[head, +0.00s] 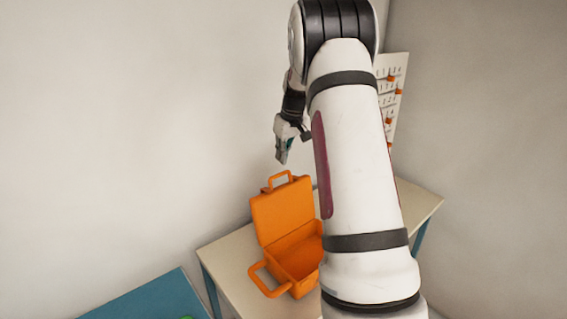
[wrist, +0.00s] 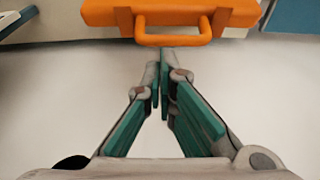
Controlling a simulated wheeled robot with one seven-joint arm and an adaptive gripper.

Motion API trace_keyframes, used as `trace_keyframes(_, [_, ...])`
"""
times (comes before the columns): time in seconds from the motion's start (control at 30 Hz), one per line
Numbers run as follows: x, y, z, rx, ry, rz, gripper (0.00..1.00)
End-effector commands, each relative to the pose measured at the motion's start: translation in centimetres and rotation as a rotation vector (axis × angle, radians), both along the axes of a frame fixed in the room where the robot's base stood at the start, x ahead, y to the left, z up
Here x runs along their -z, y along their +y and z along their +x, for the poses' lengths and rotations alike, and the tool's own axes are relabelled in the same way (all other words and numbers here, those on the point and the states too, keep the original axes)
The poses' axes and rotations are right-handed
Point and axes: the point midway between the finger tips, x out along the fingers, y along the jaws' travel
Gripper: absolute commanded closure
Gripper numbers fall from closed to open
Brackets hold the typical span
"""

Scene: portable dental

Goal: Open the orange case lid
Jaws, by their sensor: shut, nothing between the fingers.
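The orange case (head: 296,262) stands on a pale table. Its lid (head: 284,212) is swung up and stands open, with a handle at its top edge. A larger handle (head: 266,280) sticks out from the front of the base. My gripper (head: 282,158) is above the lid, apart from it, with its fingers pointing down. In the wrist view my gripper (wrist: 163,85) is shut and empty. An orange part of the case with a handle (wrist: 173,38) shows beyond the fingertips, not touching them. My arm hides the right side of the case.
The pale table (head: 232,258) is bare to the left of the case. A blue-topped surface (head: 150,300) stands at the lower left. A white wall chart (head: 398,95) with orange marks hangs behind my arm. The wall is close behind the table.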

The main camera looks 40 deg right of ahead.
Motion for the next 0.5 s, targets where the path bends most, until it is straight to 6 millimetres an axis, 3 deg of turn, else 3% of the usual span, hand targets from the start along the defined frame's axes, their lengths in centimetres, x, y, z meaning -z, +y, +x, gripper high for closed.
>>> trace_keyframes(0.03, [-1.3, 0.0, -0.4, 0.0, -0.007, -0.004, 1.0])
trace_keyframes(0.2, [-4.1, 0.2, -1.9, 0.0, -0.006, -0.003, 1.0])
trace_keyframes(0.5, [-6.5, 0.3, -3.4, -0.001, -0.004, -0.001, 1.0])
